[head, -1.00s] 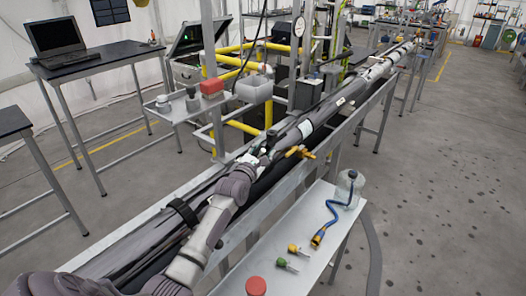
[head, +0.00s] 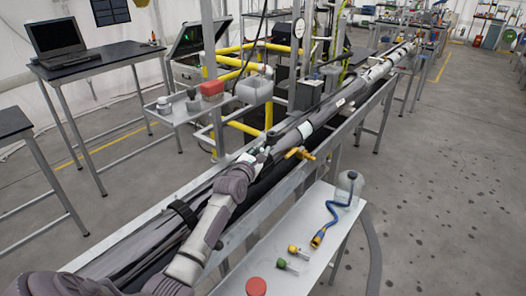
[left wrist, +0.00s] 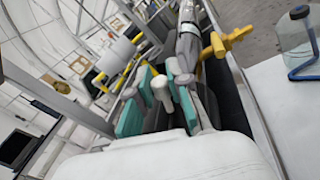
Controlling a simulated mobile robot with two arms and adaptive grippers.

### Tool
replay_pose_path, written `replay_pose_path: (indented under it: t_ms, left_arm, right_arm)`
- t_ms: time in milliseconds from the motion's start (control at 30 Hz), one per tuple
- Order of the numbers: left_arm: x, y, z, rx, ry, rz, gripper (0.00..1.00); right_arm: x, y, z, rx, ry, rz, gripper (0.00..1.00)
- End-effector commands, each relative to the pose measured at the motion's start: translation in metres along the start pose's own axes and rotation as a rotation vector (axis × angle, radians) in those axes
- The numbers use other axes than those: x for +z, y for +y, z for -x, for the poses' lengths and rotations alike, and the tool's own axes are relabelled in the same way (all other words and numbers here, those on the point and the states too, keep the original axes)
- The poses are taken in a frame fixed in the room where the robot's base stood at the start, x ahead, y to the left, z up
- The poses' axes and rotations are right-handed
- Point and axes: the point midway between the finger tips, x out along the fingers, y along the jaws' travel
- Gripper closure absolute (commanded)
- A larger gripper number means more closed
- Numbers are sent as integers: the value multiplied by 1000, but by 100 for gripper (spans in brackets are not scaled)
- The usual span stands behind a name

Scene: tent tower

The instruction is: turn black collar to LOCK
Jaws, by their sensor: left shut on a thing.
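My left arm reaches up along the long grey tube assembly (head: 308,130) in the head view. Its gripper (head: 259,155) is at the tube, beside a yellow valve fitting (head: 300,153). In the left wrist view the teal-padded fingers (left wrist: 160,105) are shut around a part on the tube, with a pale knob-like piece (left wrist: 162,92) showing between them. The black collar is mostly hidden by the fingers at that spot, and I cannot read a LOCK mark. My right gripper is not in view.
A white side table (head: 290,262) at the front right holds a clear bottle (head: 347,188), a blue hose (head: 328,222), small green and yellow fittings and a red cap (head: 256,286). A small tray stand (head: 175,113) and yellow pipes (head: 240,127) stand behind the tube. The floor at right is clear.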

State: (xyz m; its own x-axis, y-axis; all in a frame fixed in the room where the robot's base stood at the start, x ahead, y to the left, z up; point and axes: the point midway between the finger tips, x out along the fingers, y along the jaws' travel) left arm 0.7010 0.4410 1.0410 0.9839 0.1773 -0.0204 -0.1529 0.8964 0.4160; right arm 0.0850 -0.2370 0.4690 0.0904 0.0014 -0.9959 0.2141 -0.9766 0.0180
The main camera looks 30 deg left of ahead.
Motion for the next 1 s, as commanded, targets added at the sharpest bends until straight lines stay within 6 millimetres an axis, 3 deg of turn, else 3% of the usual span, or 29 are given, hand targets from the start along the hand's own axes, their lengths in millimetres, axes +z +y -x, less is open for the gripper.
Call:
replay_pose_path:
  t_ms: [300,700,1000]
  left_arm:
    - [1,25,-6,-31,57,242,100]
    - [-12,52,-14,-70,125,544,100]
    - [-22,63,-17,-72,132,566,100]
  right_arm:
    - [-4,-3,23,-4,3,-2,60]
    - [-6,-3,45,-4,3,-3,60]
    - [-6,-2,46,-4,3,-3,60]
